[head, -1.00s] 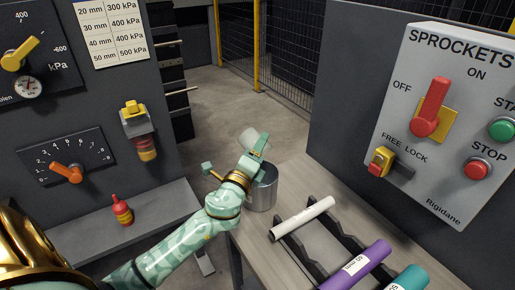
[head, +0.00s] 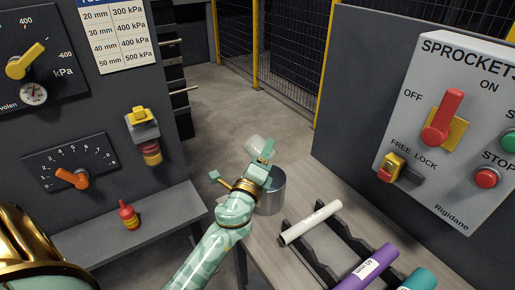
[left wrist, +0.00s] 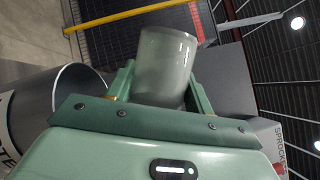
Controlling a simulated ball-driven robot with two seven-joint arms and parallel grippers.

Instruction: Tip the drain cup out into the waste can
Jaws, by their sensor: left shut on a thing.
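The drain cup (head: 257,146) is a small clear, greyish cup. My left gripper (head: 262,158) is shut on it and holds it above the waste can, near the can's back left rim. The cup is tilted in the head view; I cannot tell what is in it. In the left wrist view the cup (left wrist: 166,62) stands out between the fingers. The waste can (head: 271,196) is a grey metal cylinder, partly hidden behind my gripper. Its open mouth and wall show at the left in the left wrist view (left wrist: 32,110). My right gripper is not in view.
The can stands at the far left end of a wooden bench (head: 310,182). A rack there holds a white roll (head: 311,222), a purple roll (head: 365,268) and a teal one. A control box (head: 450,130) is at right.

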